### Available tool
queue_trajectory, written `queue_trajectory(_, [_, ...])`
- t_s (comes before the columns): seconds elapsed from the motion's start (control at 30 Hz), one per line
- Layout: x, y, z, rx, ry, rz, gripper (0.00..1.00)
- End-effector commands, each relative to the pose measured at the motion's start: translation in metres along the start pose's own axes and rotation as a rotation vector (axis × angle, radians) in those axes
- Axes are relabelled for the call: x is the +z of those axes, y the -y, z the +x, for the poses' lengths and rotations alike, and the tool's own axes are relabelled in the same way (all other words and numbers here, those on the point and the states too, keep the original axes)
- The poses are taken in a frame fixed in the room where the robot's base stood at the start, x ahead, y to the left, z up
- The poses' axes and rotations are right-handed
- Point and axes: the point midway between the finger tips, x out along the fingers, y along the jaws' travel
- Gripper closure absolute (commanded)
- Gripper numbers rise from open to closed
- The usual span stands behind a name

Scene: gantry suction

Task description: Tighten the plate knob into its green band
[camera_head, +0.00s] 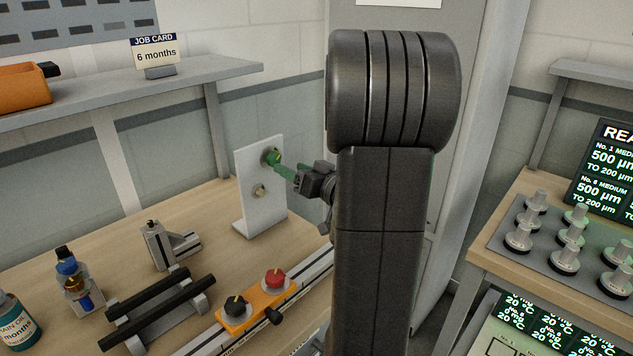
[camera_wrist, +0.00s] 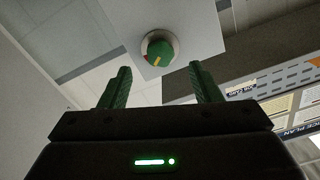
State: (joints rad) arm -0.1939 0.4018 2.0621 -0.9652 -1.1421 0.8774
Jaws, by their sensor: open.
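A white upright plate (camera_head: 262,212) stands on the wooden bench. The plate knob (camera_head: 271,157) is near its top; in the wrist view the knob (camera_wrist: 159,50) looks green, with a yellow pointer mark, a little red at the left and a pale ring around it. Which band the pointer is in is too small to tell. My gripper (camera_head: 284,170) has green fingers and is to the right of the knob, close in front of the plate. In the wrist view my gripper (camera_wrist: 161,72) is open and empty, with the knob beyond the gap between its fingertips, seemingly apart from them.
A second, pale round fitting (camera_head: 259,191) is lower on the plate. An orange block with black and red knobs (camera_head: 255,304) sits on a rail. A shelf (camera_head: 120,85) runs above.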

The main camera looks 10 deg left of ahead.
Motion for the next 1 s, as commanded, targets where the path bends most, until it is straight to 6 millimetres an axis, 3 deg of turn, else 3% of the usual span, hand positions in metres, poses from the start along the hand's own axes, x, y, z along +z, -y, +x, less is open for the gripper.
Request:
queue_trajectory(0.2, [-0.001,-0.002,-0.043,0.005,-0.002,-0.001,0.43])
queue_trajectory(0.4, [0.000,-0.001,-0.068,0.003,-0.001,0.000,0.43])
queue_trajectory(0.63, [0.000,0.000,-0.080,0.001,0.000,0.000,0.43])
queue_trajectory(1.0, [0.000,0.000,-0.080,0.000,0.001,0.000,0.43])
